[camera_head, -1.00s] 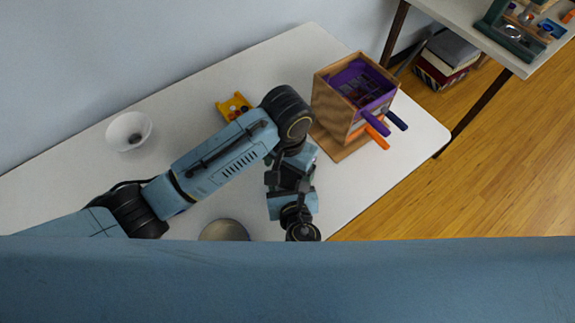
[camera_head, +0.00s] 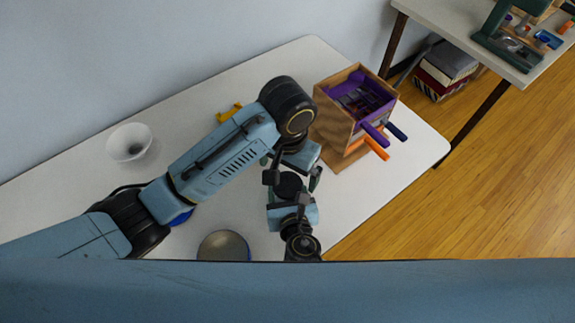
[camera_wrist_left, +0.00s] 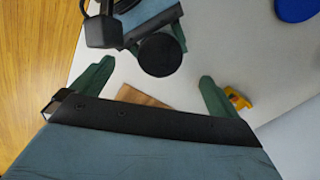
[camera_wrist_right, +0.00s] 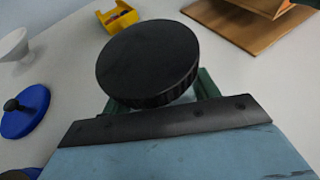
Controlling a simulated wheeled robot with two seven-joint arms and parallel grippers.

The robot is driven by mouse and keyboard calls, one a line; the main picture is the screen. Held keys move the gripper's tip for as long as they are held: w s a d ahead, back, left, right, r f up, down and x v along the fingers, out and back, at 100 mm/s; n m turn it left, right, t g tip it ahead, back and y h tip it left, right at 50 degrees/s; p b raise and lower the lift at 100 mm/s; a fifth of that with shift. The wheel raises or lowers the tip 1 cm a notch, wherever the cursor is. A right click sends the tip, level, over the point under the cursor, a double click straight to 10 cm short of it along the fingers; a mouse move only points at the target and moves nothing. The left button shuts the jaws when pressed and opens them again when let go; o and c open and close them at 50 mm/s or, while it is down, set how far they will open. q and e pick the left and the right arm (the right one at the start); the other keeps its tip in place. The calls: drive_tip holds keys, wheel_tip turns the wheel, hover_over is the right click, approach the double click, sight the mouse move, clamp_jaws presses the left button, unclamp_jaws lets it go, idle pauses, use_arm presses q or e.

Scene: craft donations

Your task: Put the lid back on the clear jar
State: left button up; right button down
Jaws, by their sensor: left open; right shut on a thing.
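A black round lid with a ridged rim (camera_wrist_right: 148,58) is in my right gripper (camera_wrist_right: 160,92). Its flat top fills the middle of the right wrist view and hides what is beneath it. It also shows in the head view (camera_head: 288,185) and in the left wrist view (camera_wrist_left: 160,55). My left gripper (camera_wrist_left: 157,72) is open, its green fingers apart on either side of the lid in that view. I cannot tell whether they touch anything. I cannot make out the clear jar in any view; it may be hidden under the lid.
A wooden box with purple compartments and coloured handles (camera_head: 333,120) stands right of the grippers. A white funnel-like bowl (camera_head: 122,148), a yellow bin (camera_wrist_right: 117,19), a blue knobbed lid (camera_wrist_right: 30,112) and a grey-brown dome (camera_head: 223,245) are on the white table. The table's right front is clear.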

use_arm(q)
wheel_tip(320, 180, up, 12)
idle(0.6)
use_arm(e)
drive_tip(key=shift+c, duration=1.6)
unclamp_jaws()
use_arm(q)
drive_tip(key=shift+r, duration=0.1)
use_arm(e)
drive_tip(key=shift+s, duration=0.1)
